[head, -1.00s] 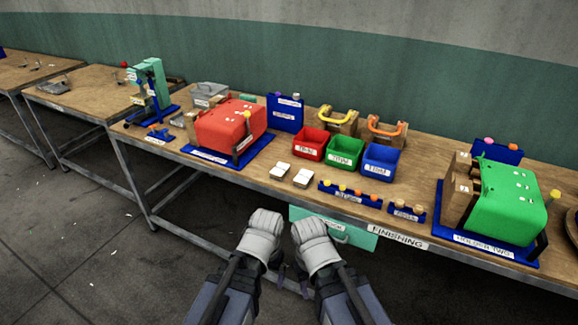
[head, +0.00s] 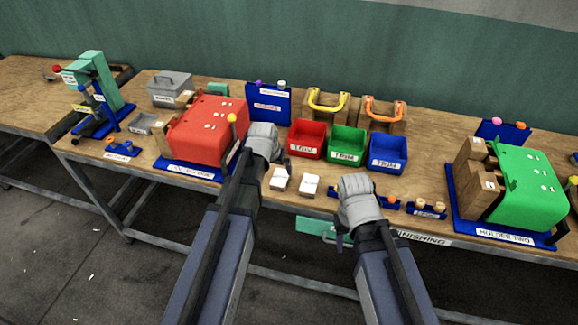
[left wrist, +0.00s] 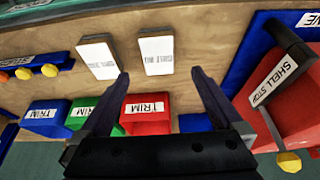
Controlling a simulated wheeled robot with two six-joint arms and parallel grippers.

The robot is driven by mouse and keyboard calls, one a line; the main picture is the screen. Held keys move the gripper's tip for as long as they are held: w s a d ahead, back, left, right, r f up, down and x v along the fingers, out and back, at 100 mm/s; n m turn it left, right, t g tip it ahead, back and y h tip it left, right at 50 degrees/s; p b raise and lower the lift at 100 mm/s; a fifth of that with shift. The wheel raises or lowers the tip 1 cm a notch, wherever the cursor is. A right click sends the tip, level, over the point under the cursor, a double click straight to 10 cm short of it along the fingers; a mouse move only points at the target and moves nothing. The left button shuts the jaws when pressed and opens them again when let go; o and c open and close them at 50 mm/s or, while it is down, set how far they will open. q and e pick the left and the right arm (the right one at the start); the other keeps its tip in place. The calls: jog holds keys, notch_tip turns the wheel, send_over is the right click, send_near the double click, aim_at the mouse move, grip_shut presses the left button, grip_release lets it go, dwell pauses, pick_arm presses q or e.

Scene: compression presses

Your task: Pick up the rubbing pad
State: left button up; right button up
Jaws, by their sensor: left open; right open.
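Two small white-topped blocks lie side by side near the front edge of the bench, the left one (head: 280,179) and the right one (head: 309,185). Both also show in the left wrist view, the left one (left wrist: 156,51) and the right one (left wrist: 98,56). Their labels are too small to read, so I cannot tell whether either is the rubbing pad. My left gripper (left wrist: 158,76) is open and empty, pointing towards the blocks; in the head view it is beside the red press, largely hidden by its own wrist.
The red press (head: 207,125) stands close left of my left gripper. Red (head: 307,139), green (head: 347,146) and blue (head: 388,153) bins stand behind the blocks. A blue rack with pegs (head: 426,209) lies right of my right gripper. The green press (head: 525,190) is at the right.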

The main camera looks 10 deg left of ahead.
aim_at(280, 177)
pick_arm(q)
jog(key=shift+w+a+r, duration=0.1)
jog(key=shift+w+a, duration=0.15)
jog(key=shift+w, duration=0.4)
jog(key=shift+d+f+b, duration=0.2)
jog(key=shift+f+b, duration=0.05)
jog(key=shift+b, duration=0.1)
jog(key=shift+b+x, duration=1)
jog(key=shift+x, duration=0.1)
jog(key=shift+f+b, duration=0.5)
jog(key=b+x, duration=0.4)
jog(key=shift+s+d+f, duration=0.2)
jog(key=shift+d, duration=0.05)
jog(key=shift+r, duration=0.1)
jog(key=shift+c, duration=0.2)
jog(key=c, duration=1.3)
